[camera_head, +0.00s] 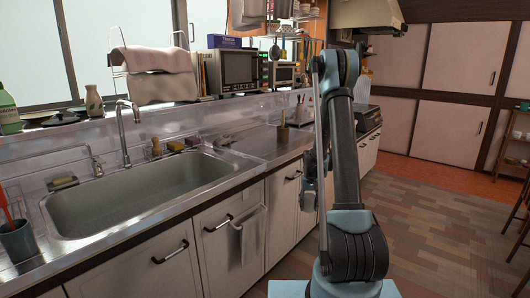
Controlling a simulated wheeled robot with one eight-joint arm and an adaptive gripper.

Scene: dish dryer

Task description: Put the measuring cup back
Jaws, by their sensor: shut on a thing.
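I cannot make out a measuring cup in this view. My arm rises in front of the counter, right of the middle, and bends at the top. A small grey part of it shows just left of the upright link, in front of the cabinet doors. I cannot see my gripper's fingers or anything held in them.
The steel sink (150,196) is at the left, with a faucet (131,135) behind it. A towel (249,238) hangs on a cabinet door below. A microwave (235,70) stands on the back shelf.

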